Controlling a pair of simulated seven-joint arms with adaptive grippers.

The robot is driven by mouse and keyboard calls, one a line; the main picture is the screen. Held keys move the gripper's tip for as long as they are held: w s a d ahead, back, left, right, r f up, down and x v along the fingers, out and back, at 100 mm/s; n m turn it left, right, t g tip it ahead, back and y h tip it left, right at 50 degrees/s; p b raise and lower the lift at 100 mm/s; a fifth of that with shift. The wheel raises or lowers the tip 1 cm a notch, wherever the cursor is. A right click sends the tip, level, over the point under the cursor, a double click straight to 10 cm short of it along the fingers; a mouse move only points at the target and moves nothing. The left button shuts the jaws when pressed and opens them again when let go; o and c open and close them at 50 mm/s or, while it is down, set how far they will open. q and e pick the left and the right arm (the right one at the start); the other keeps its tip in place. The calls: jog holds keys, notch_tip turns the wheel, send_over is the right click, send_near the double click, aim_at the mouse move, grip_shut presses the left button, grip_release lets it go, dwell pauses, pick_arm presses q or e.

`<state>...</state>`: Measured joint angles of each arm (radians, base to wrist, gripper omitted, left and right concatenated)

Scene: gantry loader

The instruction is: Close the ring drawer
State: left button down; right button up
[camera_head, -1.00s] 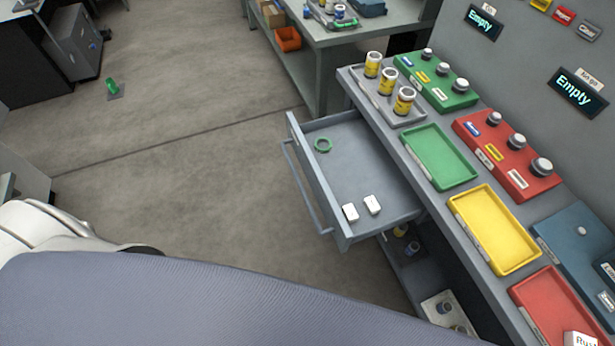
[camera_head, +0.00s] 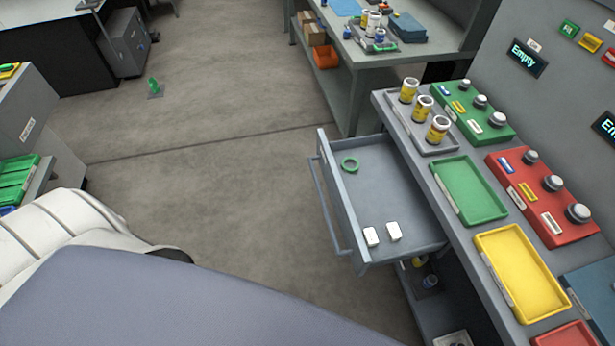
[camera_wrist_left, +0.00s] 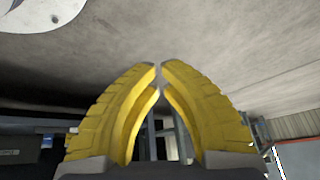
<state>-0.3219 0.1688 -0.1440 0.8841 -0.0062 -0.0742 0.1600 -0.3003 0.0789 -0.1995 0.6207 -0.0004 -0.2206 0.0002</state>
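The ring drawer (camera_head: 385,185) is grey and stands pulled out from the workbench on its left side in the head view. A green ring (camera_head: 350,164) lies near its far end, and two small white blocks (camera_head: 382,235) lie near its near end. A long bar handle (camera_head: 327,208) runs along its front. My left gripper (camera_wrist_left: 160,78) shows only in the left wrist view. Its yellow fingers curve together with their tips almost touching and nothing between them; it is away from the drawer. My right gripper is in neither view.
The bench top carries a green tray (camera_head: 463,212), a yellow tray (camera_head: 543,313), a grey tray with several yellow-labelled jars (camera_head: 438,130) and button boxes. Shelves below hold small items. The floor (camera_head: 220,180) left of the drawer is clear.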

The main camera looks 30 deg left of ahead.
pick_arm(q)
jog(key=w+a+r+n+t, duration=0.2)
jog(key=w+r+n+t, duration=0.5)
jog(key=w+r, duration=1)
jog(key=w+r+n+t+h, duration=0.1)
jog(key=w+r+n+t, duration=0.4)
jog(key=r, duration=0.5)
jog(key=w+r+n+t+h, duration=0.15)
jog(key=w+r+n, duration=0.25)
jog(key=r+n, duration=0.55)
jog(key=w+d+r+m, duration=0.1)
jog(key=w+d+r, duration=0.2)
jog(key=w, duration=0.9)
jog(key=shift+d+m, duration=0.35)
jog(key=shift+d, duration=0.6)
jog(key=shift+w+t+y, duration=0.1)
jog(key=shift+t+y, duration=0.15)
